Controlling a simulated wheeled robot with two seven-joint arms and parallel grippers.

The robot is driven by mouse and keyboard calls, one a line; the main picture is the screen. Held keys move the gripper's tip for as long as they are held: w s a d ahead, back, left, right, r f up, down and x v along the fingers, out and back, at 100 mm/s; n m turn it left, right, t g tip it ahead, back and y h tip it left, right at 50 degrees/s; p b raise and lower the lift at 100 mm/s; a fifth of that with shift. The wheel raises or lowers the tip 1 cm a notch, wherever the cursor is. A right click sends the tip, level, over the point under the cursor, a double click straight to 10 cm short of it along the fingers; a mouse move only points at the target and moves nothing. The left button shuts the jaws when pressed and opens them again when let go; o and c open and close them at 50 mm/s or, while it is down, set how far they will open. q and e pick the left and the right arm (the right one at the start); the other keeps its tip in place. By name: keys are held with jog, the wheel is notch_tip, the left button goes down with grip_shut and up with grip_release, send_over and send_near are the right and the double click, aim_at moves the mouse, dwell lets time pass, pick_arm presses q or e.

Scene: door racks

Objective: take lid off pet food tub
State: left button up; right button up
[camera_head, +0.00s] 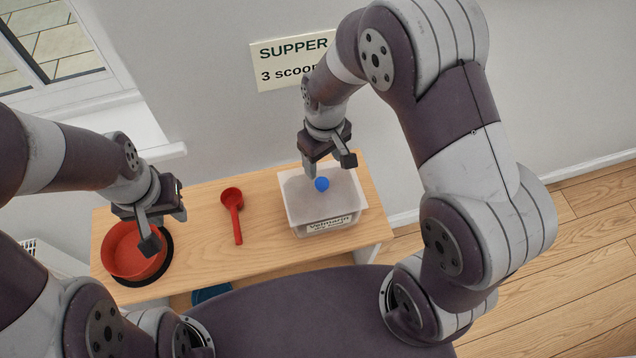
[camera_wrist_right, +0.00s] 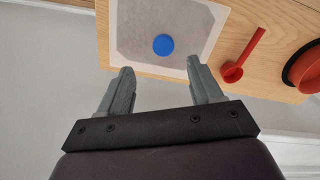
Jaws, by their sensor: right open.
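The pet food tub (camera_head: 325,222) is a clear, labelled box on the right part of the wooden table. Its pale lid (camera_head: 300,196) is on top and carries a round blue knob (camera_head: 322,184). In the right wrist view the lid (camera_wrist_right: 135,35) and knob (camera_wrist_right: 163,45) lie ahead of the fingers. My right gripper (camera_head: 327,168) is open and empty, above the lid's far side and apart from the knob; it also shows in the right wrist view (camera_wrist_right: 158,90). My left gripper (camera_head: 163,228) is over the red bowl at the table's left; its jaw opening is unclear.
A red scoop (camera_head: 233,212) lies on the table (camera_head: 265,252) between the tub and the red bowl (camera_head: 120,252), which sits on a dark mat. A wall sign (camera_head: 285,62) reads "SUPPER". A blue round item (camera_head: 212,293) is below the table's front edge.

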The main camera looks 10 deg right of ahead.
aim_at(322, 182)
jog(key=f, duration=0.2)
jog(key=f+p, duration=0.1)
jog(key=f, duration=0.2)
jog(key=f+p, duration=0.1)
jog(key=f, duration=0.2)
jog(key=shift+s+a+f, duration=0.15)
jog(key=shift+s, duration=0.1)
jog(key=shift+w+a+f, duration=0.15)
jog(key=shift+a+f, duration=0.05)
jog(key=shift+f, duration=0.2)
jog(key=shift+d, duration=0.2)
jog(key=c, duration=0.9)
jog(key=shift+c, duration=1.1)
jog(key=shift+a, duration=0.1)
